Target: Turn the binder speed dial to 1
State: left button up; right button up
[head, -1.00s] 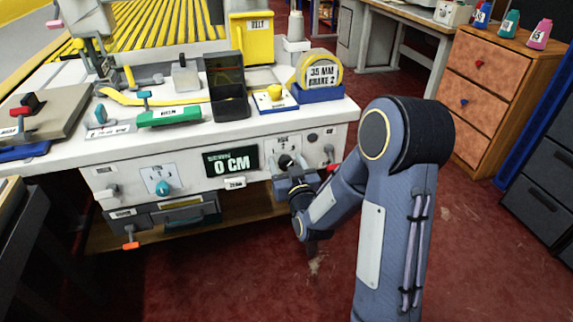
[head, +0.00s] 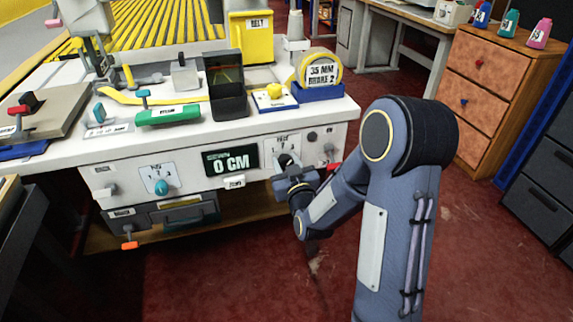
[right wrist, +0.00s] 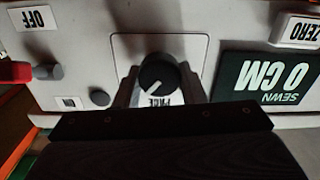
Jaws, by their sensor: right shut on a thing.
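The dial under the gripper is a round black knob (right wrist: 158,73) with a white pointer line, on a pale plate marked PACE (right wrist: 160,101) in the right wrist view. In the head view this plate (head: 282,145) is on the right part of the bench front. My right gripper (head: 288,168) is shut on the knob, one finger on each side, in the right wrist view (right wrist: 158,88). The pointer slants toward the lower left there. The plate's numbers are too small or hidden to read surely. My left gripper is out of view.
A green display (head: 230,161) reads 0 CM beside the plate. A teal knob (head: 161,187) sits farther left on the panel. A grey knob (head: 328,149) and a red part (head: 333,167) are close to the right of my gripper. Red floor is open in front.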

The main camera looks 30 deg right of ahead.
jog(key=n+b, duration=0.1)
jog(key=n, duration=0.2)
jog(key=shift+a+f+b, duration=0.1)
jog(key=shift+b, duration=0.2)
jog(key=n+b, duration=0.1)
jog(key=n, duration=0.3)
jog(key=shift+n, duration=0.4)
jog(key=n, duration=0.4)
jog(key=shift+w+a+n, duration=0.1)
jog(key=shift+n, duration=0.2)
jog(key=n, duration=0.4)
jog(key=shift+f+p, duration=0.1)
jog(key=shift+p, duration=0.25)
jog(key=shift+n, duration=0.4)
jog(key=o, duration=1)
